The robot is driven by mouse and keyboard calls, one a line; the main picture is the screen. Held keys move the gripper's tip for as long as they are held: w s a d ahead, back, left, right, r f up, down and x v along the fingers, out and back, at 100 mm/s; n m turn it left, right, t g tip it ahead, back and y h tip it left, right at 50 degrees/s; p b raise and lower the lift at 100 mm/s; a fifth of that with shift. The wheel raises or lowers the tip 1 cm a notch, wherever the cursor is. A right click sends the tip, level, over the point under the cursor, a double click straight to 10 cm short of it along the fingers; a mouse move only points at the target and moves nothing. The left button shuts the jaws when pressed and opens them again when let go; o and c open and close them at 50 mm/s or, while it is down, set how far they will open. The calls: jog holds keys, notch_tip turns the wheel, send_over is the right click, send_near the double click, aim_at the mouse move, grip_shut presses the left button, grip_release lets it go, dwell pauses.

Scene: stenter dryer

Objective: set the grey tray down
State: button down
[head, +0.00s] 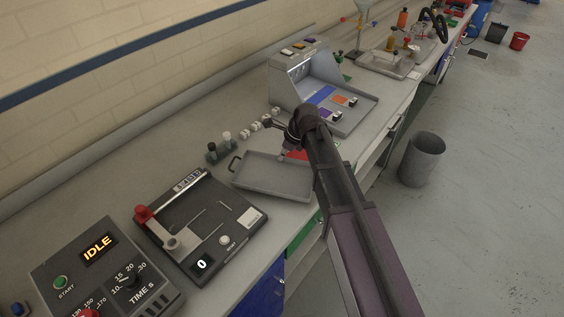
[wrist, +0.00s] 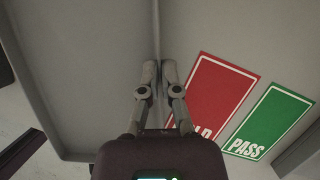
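The grey tray (head: 262,184) is a shallow rectangular tray with a dark handle at its left end, over the bench in the middle of the head view. In the wrist view the tray (wrist: 85,70) fills the left side. My gripper (wrist: 158,72) is closed on its thin wall, one finger on each side. In the head view my gripper (head: 286,152) is at the tray's far right, partly hidden by my arm. I cannot tell whether the tray's underside touches the bench. A red marking (wrist: 208,97) and a green PASS marking (wrist: 268,122) lie beside the tray.
A black tester with a red knob (head: 188,226) stands left of the tray. Small dark bottles (head: 218,149) and white cubes (head: 255,126) are behind it. A grey light booth (head: 295,80) stands farther along the bench (head: 120,170). A bin (head: 422,160) is on the floor.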

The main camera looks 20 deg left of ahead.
jog(key=shift+f+b, duration=0.75)
jog(key=shift+f, duration=0.35)
jog(key=shift+f, duration=0.15)
jog(key=c, duration=0.8)
grip_release()
jog(key=p+v, duration=0.5)
jog(key=shift+r, duration=0.35)
jog(key=p+v, duration=0.6)
jog(key=shift+d+r, duration=0.2)
jog(key=shift+r, duration=0.1)
jog(key=s+d+n+h, duration=0.1)
jog(key=s+d+n, duration=0.3)
jog(key=d, duration=0.6)
jog(key=s+d+f+n+h, duration=0.1)
jog(key=s+d+n, duration=0.3)
jog(key=d+n, duration=0.4)
jog(key=s+d+n+h, duration=0.2)
jog(key=s+d+n, duration=0.2)
jog(key=d, duration=1)
jog(key=shift+f+n+h, duration=0.2)
jog(key=shift+n+h, duration=0.1)
jog(key=shift+n, duration=0.7)
